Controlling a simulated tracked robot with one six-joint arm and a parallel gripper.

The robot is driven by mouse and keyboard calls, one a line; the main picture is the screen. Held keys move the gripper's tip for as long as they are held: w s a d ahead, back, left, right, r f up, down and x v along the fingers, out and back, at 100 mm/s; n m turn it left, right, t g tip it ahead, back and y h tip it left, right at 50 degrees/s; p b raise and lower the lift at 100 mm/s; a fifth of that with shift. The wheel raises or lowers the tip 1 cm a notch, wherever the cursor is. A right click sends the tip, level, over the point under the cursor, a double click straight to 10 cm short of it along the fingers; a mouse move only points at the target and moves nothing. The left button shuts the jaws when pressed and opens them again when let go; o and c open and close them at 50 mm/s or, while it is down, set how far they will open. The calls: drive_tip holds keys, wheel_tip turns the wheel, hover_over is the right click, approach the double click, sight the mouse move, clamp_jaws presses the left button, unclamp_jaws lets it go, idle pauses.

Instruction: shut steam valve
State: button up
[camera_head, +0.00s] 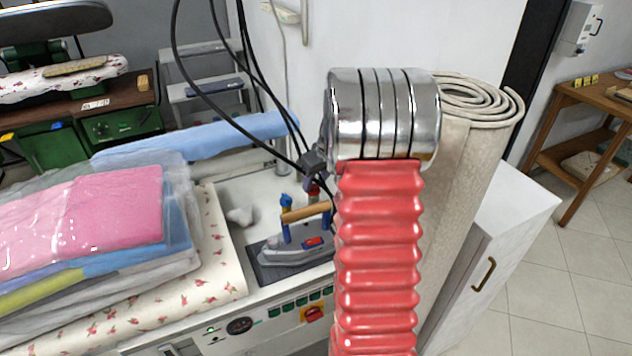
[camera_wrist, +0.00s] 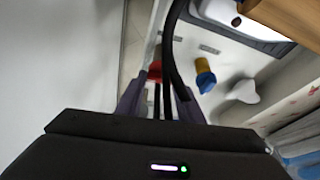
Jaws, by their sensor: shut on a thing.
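Two small valves stand on the white worktop behind the iron. One has a red handle (camera_head: 313,187), which also shows in the wrist view (camera_wrist: 155,70). The other has a blue handle (camera_head: 286,200) and shows blue and yellow in the wrist view (camera_wrist: 204,76). My gripper (camera_head: 316,172) is over the red handle, partly hidden by my arm. In the wrist view, my gripper's fingers (camera_wrist: 159,80) are shut on the red handle, and black cables partly cover it.
A steam iron (camera_head: 290,252) with a wooden handle rests on a dark pad (camera_head: 262,272) just in front. Black cables (camera_head: 222,95) hang close to my gripper. Folded, wrapped clothes (camera_head: 90,225) lie left; a rolled carpet (camera_head: 455,170) stands right.

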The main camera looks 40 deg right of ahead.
drive_tip(key=n+y, duration=0.1)
drive_tip(key=n, duration=0.2)
drive_tip(key=shift+d, duration=0.2)
drive_tip(key=n+y, duration=0.2)
drive_tip(key=n, duration=0.2)
drive_tip(key=shift+d+n, duration=0.15)
drive_tip(key=shift+n, duration=0.25)
drive_tip(key=n+g, duration=0.1)
drive_tip(key=n, duration=0.1)
drive_tip(key=n+y, duration=0.1)
drive_tip(key=n, duration=0.1)
drive_tip(key=shift+w+d+n+g, duration=0.1)
drive_tip(key=shift+w+n+g, duration=0.1)
drive_tip(key=shift+n+g, duration=0.15)
drive_tip(key=shift+w+n+g+y, duration=0.1)
drive_tip(key=shift+n+g+y, duration=0.5)
drive_tip(key=shift+n, duration=1.25)
drive_tip(key=o, duration=1.1)
